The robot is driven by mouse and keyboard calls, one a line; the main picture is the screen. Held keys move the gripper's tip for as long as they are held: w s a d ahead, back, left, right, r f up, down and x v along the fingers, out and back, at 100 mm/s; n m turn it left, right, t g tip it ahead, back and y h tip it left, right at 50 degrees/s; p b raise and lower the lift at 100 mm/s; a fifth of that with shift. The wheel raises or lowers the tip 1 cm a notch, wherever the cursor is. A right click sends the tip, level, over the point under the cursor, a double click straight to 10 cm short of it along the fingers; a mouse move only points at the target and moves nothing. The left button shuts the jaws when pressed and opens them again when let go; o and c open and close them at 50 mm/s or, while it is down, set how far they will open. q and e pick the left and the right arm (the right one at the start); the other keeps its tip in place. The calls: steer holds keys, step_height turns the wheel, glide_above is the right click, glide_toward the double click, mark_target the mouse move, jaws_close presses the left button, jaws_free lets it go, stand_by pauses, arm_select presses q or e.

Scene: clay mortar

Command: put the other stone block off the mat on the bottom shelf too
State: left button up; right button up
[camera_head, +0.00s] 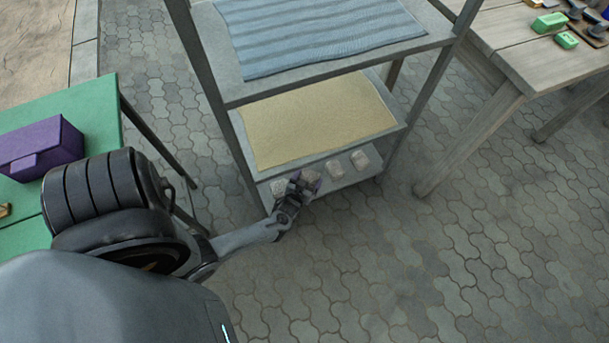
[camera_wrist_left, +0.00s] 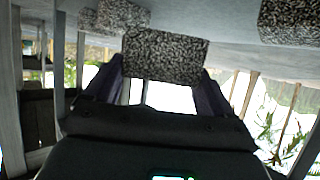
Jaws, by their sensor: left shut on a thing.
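My left gripper (camera_head: 303,183) reaches the front of the shelf unit's lowest visible shelf (camera_head: 322,188). In the left wrist view, which looks upside down, its jaws are shut on a speckled grey stone block (camera_wrist_left: 165,57). The held block is close to the shelf surface; I cannot tell whether it touches. A tan mat (camera_head: 315,115) lies on the shelf surface above these blocks. My right gripper is out of view.
A blue striped mat (camera_head: 320,35) covers the upper shelf. Metal posts (camera_head: 215,90) stand at the shelf corners, close to my arm. A green table (camera_head: 95,95) with a purple box (camera_head: 45,145) is at left. A wooden table (camera_head: 500,60) stands at right. The paving (camera_head: 450,250) between is clear.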

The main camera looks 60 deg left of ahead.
mark_target(305, 177)
arm_select(q)
steer(key=a, duration=0.1)
steer(key=a+f+b, duration=0.1)
steer(key=a, duration=0.1)
steer(key=shift+f, duration=0.1)
steer(key=shift+d+f, duration=0.25)
steer(key=shift+f, duration=0.1)
step_height(305, 177, down, 3)
steer(key=b, duration=0.3)
steer(key=shift+r, duration=0.1)
steer(key=shift+a+f+b, duration=0.2)
steer(key=shift+f+b, duration=0.15)
steer(key=shift+r, duration=0.1)
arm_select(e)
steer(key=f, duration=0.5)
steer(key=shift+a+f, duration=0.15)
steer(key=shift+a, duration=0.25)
arm_select(q)
steer(key=shift+d, duration=0.15)
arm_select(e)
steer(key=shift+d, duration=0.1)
